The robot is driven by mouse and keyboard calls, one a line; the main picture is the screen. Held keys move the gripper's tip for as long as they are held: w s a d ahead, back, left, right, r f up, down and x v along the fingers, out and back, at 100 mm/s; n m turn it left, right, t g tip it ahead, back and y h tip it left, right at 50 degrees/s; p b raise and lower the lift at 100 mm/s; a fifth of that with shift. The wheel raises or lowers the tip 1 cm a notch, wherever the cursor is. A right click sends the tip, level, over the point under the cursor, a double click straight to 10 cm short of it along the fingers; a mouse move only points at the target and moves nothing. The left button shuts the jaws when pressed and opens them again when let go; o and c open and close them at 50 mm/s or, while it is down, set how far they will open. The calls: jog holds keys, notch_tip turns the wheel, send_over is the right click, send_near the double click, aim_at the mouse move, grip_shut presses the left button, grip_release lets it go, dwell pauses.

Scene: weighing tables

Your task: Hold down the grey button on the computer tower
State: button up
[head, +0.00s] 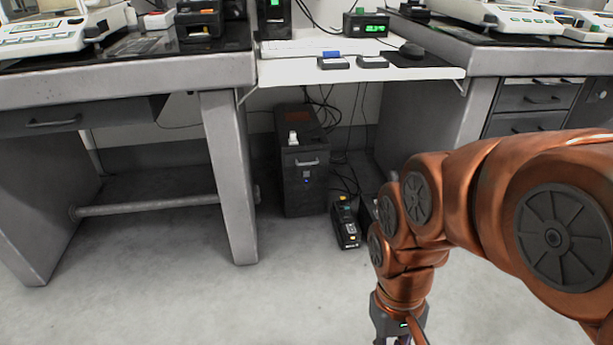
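The computer tower (295,195) is a dark upright case on the floor under the white middle shelf. Its front shows a pale handle-like bar near the top. Below the bar is a small light grey spot with a bluish mark (306,178); it is too small to tell for sure which part is the grey button. My gripper (398,340) points down at the bottom edge of the head view, in front of the tower and to its right, well apart from it. Its fingertips are cut off by the picture edge, so its opening does not show.
A small white object (293,138) stands on the tower. A black and yellow device (346,224) lies on the floor right of the tower, with cables behind it. A grey table leg (230,180) stands left of the tower. The floor in front is clear.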

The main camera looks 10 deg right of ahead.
grip_shut()
dwell(1.0)
notch_tip(320, 180, up, 13)
jog(key=s+p, duration=0.2)
jog(key=p, duration=1)
jog(key=shift+s+g+p, duration=0.3)
jog(key=shift+s+g, duration=0.05)
jog(key=shift+g, duration=0.05)
